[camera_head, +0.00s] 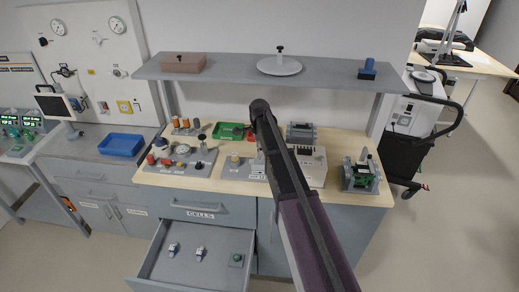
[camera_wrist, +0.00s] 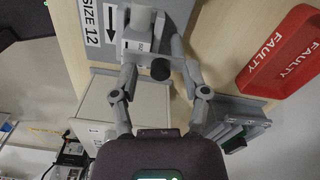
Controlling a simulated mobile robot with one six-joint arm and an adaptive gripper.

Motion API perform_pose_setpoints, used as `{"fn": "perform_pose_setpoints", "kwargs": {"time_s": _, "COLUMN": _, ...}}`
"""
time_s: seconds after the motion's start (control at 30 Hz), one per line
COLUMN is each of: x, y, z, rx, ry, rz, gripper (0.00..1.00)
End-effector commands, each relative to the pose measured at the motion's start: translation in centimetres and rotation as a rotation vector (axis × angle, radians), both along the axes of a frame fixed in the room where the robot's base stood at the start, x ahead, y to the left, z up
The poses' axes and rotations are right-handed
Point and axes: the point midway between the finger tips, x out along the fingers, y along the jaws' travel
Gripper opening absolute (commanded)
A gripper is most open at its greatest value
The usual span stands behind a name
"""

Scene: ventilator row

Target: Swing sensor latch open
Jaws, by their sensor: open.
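In the wrist view, my gripper (camera_wrist: 153,60) is open, with its two fingers spread on either side of a small fixture. The fixture has a pale upright block (camera_wrist: 139,28) and a dark round knob (camera_wrist: 160,70) between the fingertips. I cannot tell whether the fingers touch it. The fixture is on a grey plate marked SIZE 12 with an arrow (camera_wrist: 108,22). I cannot tell for certain which part is the sensor latch. In the head view my arm crosses the bench and hides the gripper and most of the fixture.
A red tray marked FAULTY (camera_wrist: 282,52) lies right of the fixture in the wrist view. In the head view, an overhead shelf (camera_head: 220,72) spans the bench (camera_head: 348,193). A green board fixture (camera_head: 361,175) stands at right. An open drawer (camera_head: 215,268) juts out below.

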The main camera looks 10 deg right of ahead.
Motion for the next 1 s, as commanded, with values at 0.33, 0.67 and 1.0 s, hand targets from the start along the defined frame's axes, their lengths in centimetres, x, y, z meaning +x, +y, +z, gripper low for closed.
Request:
{"fn": "perform_pose_setpoints", "kwargs": {"time_s": 0.33, "x": -0.01, "y": 0.02, "z": 0.00, "rx": 0.000, "ry": 0.000, "rz": 0.000, "gripper": 0.00}}
{"fn": "perform_pose_setpoints", "kwargs": {"time_s": 0.67, "x": -0.06, "y": 0.00, "z": -0.01, "rx": 0.000, "ry": 0.001, "rz": 0.018, "gripper": 0.00}}
{"fn": "perform_pose_setpoints", "kwargs": {"time_s": 1.0, "x": -0.16, "y": -0.26, "z": -0.01, "rx": 0.000, "ry": 0.002, "rz": 0.156, "gripper": 0.00}}
